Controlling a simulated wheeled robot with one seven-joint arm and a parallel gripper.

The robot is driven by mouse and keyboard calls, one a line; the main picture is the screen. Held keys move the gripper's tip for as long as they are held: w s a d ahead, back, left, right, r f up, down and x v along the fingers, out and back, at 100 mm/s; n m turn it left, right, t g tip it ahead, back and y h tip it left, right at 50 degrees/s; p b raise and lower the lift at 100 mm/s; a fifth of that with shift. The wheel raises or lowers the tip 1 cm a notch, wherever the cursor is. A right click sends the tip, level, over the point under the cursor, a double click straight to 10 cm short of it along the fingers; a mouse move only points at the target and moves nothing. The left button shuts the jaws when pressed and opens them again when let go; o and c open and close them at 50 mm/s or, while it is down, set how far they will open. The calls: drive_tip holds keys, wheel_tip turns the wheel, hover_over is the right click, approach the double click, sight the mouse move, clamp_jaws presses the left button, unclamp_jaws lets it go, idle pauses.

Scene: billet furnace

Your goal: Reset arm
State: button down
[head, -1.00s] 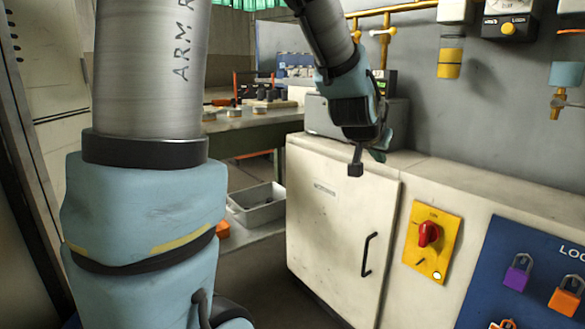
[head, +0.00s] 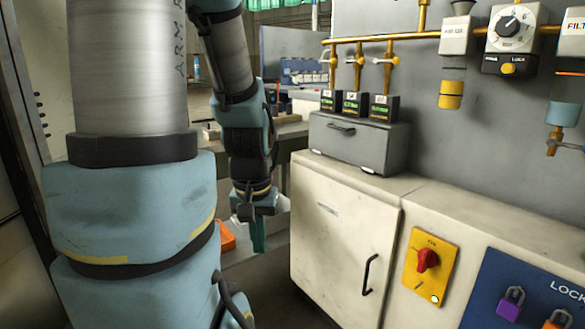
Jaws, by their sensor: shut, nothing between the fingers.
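My gripper (head: 258,240) hangs at the end of my arm, left of the white cabinet (head: 340,235), pointing down. Its fingers look closed together with nothing between them. They are small and partly dark in this view. The upper column of my arm fills the left side of the head view and hides what lies behind it.
On the cabinet's counter stands a grey box (head: 358,142). Brass pipes with valves (head: 390,62) run along the wall. A yellow panel with a red switch (head: 427,260) and a blue lock board (head: 530,295) are at right. An orange item (head: 227,236) sits behind my arm.

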wheel_tip(320, 180, up, 20)
drive_tip(key=p, duration=1.7)
drive_tip(key=shift+f, duration=0.2)
